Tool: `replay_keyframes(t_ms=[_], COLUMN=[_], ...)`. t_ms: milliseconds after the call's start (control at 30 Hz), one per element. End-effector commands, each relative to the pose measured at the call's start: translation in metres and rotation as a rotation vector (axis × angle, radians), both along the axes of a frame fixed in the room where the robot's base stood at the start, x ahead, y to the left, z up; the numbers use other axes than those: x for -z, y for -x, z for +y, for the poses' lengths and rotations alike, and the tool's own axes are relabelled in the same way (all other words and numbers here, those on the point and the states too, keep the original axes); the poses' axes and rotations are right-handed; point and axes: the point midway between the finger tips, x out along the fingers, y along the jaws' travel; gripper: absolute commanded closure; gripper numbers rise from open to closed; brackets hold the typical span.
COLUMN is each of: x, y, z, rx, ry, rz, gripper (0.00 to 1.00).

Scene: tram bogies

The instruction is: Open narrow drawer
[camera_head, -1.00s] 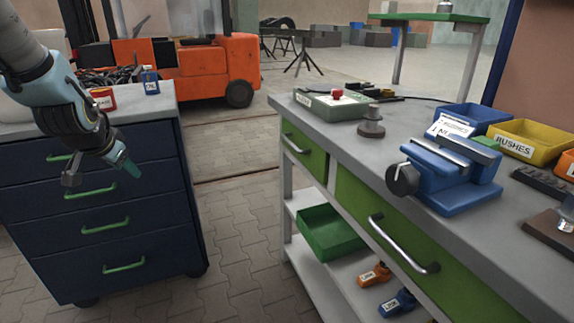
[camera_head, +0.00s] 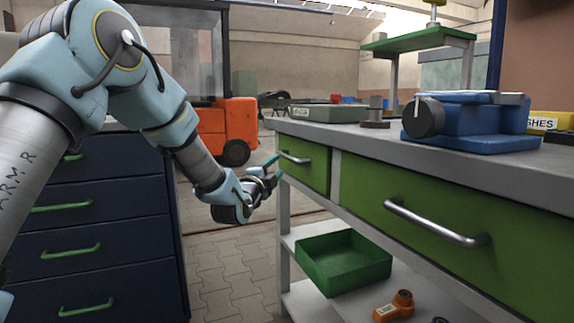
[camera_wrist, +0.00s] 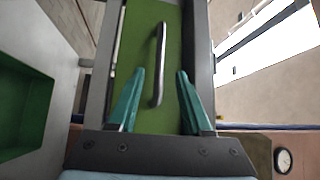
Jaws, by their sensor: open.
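The narrow drawer (camera_head: 314,171) is a small green front at the left end of the workbench, and it looks closed. Its bar handle (camera_head: 295,157) is metal. In the wrist view the handle (camera_wrist: 158,62) runs lengthwise up the green drawer front (camera_wrist: 140,110). My gripper (camera_head: 272,170) is just left of the drawer front, pointing at it. In the wrist view its teal fingers (camera_wrist: 158,98) are apart, one on each side of the handle's near end. I see no finger touching the handle.
A wider green drawer (camera_head: 420,215) with a long metal handle is to the right. A green bin (camera_head: 345,265) sits on the shelf below. A blue vise (camera_head: 470,122) stands on the bench top. A navy drawer cabinet (camera_head: 100,230) stands at left, with open floor between.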

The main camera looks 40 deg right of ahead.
Motion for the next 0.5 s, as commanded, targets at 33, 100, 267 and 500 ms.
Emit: replay_keyframes(t_ms=[33,100,267,500], x=[-0.001,-0.002,-0.006,-0.011], y=[-0.004,-0.009,-0.022,-0.035], z=[-0.007,-0.018,-0.046,-0.076], rx=[-0.001,-0.002,-0.002,-0.002], ry=[0.001,0.001,0.001,0.000], rz=[0.001,0.001,0.002,0.003], gripper=[0.50,0.50,0.50,0.50])
